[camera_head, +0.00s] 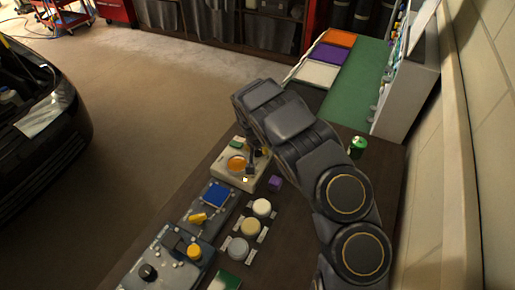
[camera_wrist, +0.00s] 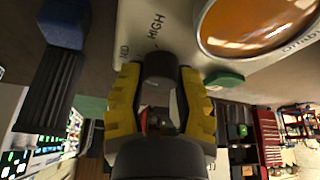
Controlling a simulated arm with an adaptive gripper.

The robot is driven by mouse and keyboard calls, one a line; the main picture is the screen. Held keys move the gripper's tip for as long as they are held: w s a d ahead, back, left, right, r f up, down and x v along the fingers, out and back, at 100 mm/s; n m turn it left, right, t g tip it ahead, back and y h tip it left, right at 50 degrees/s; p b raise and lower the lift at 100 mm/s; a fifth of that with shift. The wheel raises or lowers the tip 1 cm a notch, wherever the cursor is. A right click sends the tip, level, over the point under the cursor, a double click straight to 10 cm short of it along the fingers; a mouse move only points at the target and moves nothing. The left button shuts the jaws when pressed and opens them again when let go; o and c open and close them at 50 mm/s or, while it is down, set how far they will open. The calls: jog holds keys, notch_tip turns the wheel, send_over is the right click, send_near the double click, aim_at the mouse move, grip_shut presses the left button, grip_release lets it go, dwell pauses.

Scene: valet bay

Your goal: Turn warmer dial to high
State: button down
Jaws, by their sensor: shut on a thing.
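The dark dial (camera_wrist: 160,64) sits between the yellow fingertips of my gripper (camera_wrist: 159,82), close to the HIGH label. My gripper is shut on it. The dial's pointer cannot be made out. In the head view my gripper (camera_head: 256,160) partly hides the warmer's right side.
A purple cube (camera_head: 275,183) lies right of the warmer. Several round knobs (camera_head: 262,207) and a panel with a blue square (camera_head: 216,194) are nearer. A green can (camera_head: 357,146) stands right of my arm. A black car (camera_head: 40,120) is at left, with open floor between.

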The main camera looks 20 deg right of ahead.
jog(key=m+g+h, duration=0.1)
jog(key=m, duration=0.3)
jog(key=shift+f+m, duration=0.1)
jog(key=shift+m, duration=0.2)
jog(key=shift+m+g+h, duration=0.4)
jog(key=shift+m+g, duration=0.3)
jog(key=shift+m, duration=0.9)
jog(key=shift+s, duration=0.1)
jog(key=c, duration=0.9)
grip_release()
